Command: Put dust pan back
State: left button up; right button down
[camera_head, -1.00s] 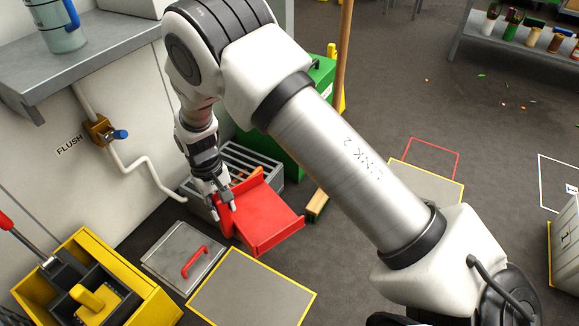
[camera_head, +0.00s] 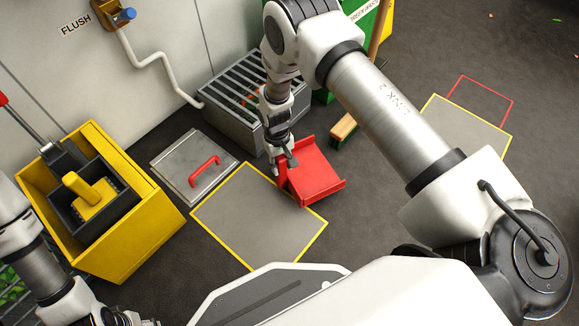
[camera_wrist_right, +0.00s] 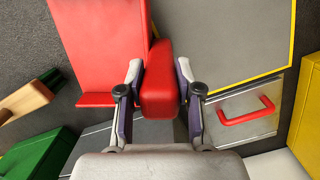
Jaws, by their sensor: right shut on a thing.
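The red dust pan (camera_head: 318,172) hangs from my right gripper (camera_head: 284,163), close to the upper right edge of a grey floor pad with a yellow outline (camera_head: 258,215). I cannot tell its height above the floor. In the right wrist view the fingers (camera_wrist_right: 160,88) close on both sides of the pan's red handle (camera_wrist_right: 158,75), and the flat red pan (camera_wrist_right: 100,40) shows beyond at the upper left. My left gripper (camera_head: 125,318) is partly cut off at the bottom left edge, and its jaws are unclear.
A grey slatted grate box (camera_head: 225,125) stands behind the pan. A metal lid with a red handle (camera_head: 185,180) and a yellow mop bucket (camera_head: 125,245) are left. A broom head (camera_head: 343,128), a red floor outline (camera_head: 490,82) and another yellow-edged pad (camera_head: 450,122) lie right.

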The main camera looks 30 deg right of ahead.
jog(key=shift+w+d+f+b, duration=0.15)
jog(key=shift+w+d, duration=0.1)
jog(key=shift+d, duration=0.3)
jog(key=shift+w+d+f+b, duration=0.15)
jog(key=shift+w+d, duration=0.1)
jog(key=shift+d, duration=0.25)
jog(key=f+b, duration=0.3)
jog(key=shift+w+d+f, duration=0.1)
jog(key=shift+d+f, duration=0.2)
jog(key=shift+d, duration=0.05)
jog(key=shift+r, duration=0.25)
jog(key=c, duration=0.8)
grip_release()
jog(key=shift+f, duration=0.15)
jog(key=shift+o, duration=0.2)
